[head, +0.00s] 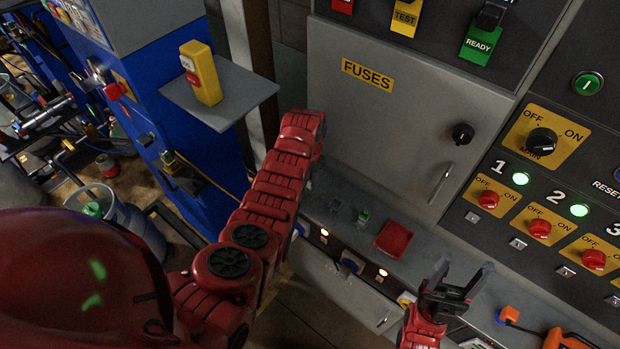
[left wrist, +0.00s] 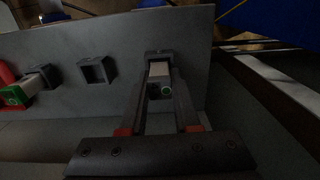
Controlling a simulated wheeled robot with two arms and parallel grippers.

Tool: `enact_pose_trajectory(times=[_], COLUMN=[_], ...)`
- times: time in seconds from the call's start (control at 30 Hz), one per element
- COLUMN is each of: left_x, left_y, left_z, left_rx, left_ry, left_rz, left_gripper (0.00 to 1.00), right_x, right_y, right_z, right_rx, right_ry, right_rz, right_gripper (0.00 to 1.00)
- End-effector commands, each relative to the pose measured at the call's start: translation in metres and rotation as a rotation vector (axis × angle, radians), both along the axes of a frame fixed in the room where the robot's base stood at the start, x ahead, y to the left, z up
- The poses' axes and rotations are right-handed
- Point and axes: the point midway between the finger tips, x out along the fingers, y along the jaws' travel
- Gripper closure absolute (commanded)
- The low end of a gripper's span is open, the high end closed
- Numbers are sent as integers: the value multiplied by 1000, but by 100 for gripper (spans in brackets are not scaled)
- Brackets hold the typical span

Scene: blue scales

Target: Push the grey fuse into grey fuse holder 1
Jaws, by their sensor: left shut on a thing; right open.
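No holder number is readable. In the head view my left arm's red links hide this gripper, the fuse and that holder. An empty square holder (left wrist: 97,69) stands to the left, also in the head view (head: 335,205). My right gripper (head: 451,292) is open and empty.
A holder (left wrist: 43,77) with a green-ended fuse (left wrist: 14,95) stands further left, near a red tray (head: 394,239). The grey ledge backs onto a closed "FUSES" cabinet door (head: 385,110) with a handle. A switch panel (head: 545,200) rises at right.

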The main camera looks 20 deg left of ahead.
Motion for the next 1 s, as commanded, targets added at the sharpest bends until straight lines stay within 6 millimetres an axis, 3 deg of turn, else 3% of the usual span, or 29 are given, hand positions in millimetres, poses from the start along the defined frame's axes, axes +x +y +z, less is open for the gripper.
enact_pose_trajectory(times=[1.0], left_x=[0], left_y=[0], left_z=[0], left_rx=[0], left_ry=[-2], left_rz=[0], left_gripper=[100], right_x=[0], right_y=[0], right_z=[-6], right_rx=[0], right_ry=[0], right_rz=[0], right_gripper=[35])
